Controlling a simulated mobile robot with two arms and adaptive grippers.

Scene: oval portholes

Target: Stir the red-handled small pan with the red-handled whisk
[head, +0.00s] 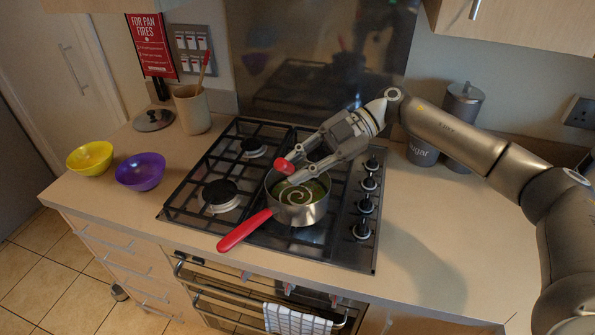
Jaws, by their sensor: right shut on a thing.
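The small pan (300,215) stands on the front right of the hob, its red handle (245,229) pointing to the front left. It holds something green with a pale spiral on top. My right gripper (292,170) reaches in from the right and is above the pan's back rim. It is shut on the red-handled whisk (284,167). Only the red end of the whisk shows clearly; its wire end is hidden or too small to make out, so I cannot tell whether it touches the contents. My left gripper is out of view.
The black hob grates (200,170) surround the pan, with several knobs (367,205) to its right. A yellow bowl (90,158), a purple bowl (140,171) and a utensil pot (193,110) stand at left. Canisters (462,105) stand at back right. The right counter front is clear.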

